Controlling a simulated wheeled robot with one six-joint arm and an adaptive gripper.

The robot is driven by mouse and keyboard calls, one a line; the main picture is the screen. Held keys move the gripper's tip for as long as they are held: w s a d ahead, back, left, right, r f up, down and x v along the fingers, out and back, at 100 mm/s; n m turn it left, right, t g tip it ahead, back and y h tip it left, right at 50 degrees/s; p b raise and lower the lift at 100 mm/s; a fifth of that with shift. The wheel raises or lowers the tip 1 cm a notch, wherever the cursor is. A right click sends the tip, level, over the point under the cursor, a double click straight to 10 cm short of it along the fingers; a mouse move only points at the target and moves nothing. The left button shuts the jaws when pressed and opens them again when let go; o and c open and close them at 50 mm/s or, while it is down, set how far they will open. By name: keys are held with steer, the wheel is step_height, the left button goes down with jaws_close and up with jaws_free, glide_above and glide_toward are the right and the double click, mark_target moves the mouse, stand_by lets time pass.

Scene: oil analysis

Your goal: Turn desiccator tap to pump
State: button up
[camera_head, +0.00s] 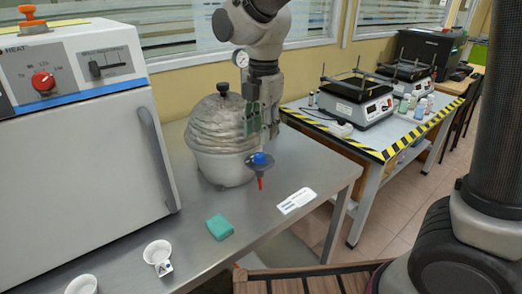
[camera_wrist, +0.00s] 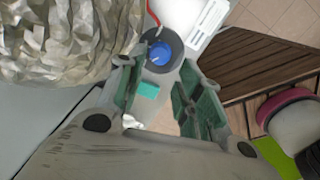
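The desiccator (camera_head: 222,165) is a pale rounded vessel with a wrinkled grey cover, a dark top knob and a small gauge; its cover fills the upper left of the wrist view (camera_wrist: 60,40). The tap (camera_head: 260,160) is a blue knob on a grey round body at the vessel's right side, with a red part pointing down toward the bench's front. In the wrist view the blue knob (camera_wrist: 160,53) lies just beyond and between the fingertips. My gripper (camera_head: 262,132) is open, pointing down above the tap. In the wrist view my gripper (camera_wrist: 157,76) holds nothing; contact cannot be told.
A white label card (camera_head: 296,201) and a teal block (camera_head: 219,227) lie on the steel bench (camera_head: 260,215). An oven (camera_head: 85,130) stands left. A second table with hotplate-like devices (camera_head: 355,98) stands right.

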mark_target(259, 154)
step_height(259, 154, down, 7)
steer(key=shift+w+a, duration=0.1)
stand_by(0.3)
steer(key=c, duration=0.8)
